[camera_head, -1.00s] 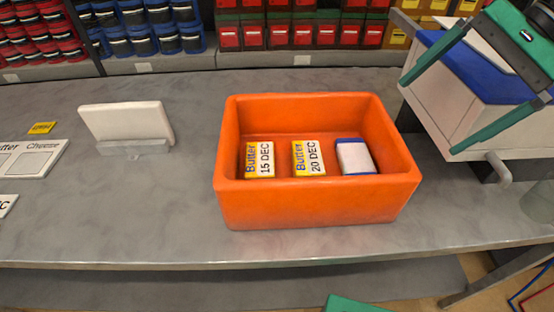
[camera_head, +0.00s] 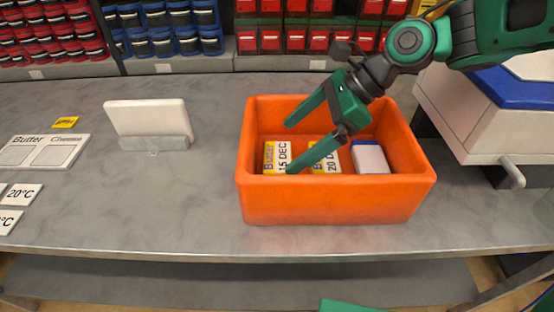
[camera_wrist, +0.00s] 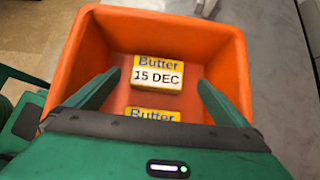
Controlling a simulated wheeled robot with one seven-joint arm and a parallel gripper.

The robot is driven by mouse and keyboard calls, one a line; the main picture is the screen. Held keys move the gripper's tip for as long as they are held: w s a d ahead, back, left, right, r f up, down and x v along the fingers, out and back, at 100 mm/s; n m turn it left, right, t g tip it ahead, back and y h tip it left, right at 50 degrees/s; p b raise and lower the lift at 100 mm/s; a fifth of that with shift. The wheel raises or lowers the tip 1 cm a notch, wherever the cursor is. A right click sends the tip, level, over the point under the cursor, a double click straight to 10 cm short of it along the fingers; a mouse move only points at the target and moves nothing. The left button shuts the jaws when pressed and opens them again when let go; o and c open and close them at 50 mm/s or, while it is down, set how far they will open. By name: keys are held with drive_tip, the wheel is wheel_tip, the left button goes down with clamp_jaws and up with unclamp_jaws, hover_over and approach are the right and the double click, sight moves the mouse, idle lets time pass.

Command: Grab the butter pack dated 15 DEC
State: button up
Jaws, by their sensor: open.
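The butter pack dated 15 DEC (camera_head: 270,157) lies in the orange bin (camera_head: 335,202), at the left of the packs there. In the wrist view the same 15 DEC pack (camera_wrist: 158,74) lies label up, ahead of and between my fingers. My gripper (camera_head: 288,147) is open and empty, its green fingers reaching down into the bin above the packs. It also shows in the wrist view (camera_wrist: 158,85). The butter pack dated 20 DEC (camera_head: 333,166) is beside it, partly hidden by my finger; only its top edge (camera_wrist: 153,114) shows in the wrist view.
A white and blue pack (camera_head: 369,157) lies at the right in the bin. The bin's walls stand close around my fingers. A white card in a holder (camera_head: 147,118) and a Butter/Cheese board (camera_head: 43,151) are to the left. A white and blue machine (camera_head: 478,115) stands right.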

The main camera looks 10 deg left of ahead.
sight(278, 156)
drive_tip(key=shift+x, duration=3.25)
drive_tip(key=shift+s+d, duration=0.1)
drive_tip(key=shift+s, duration=0.05)
drive_tip(key=shift+c, duration=0.4)
drive_tip(key=c, duration=1.2)
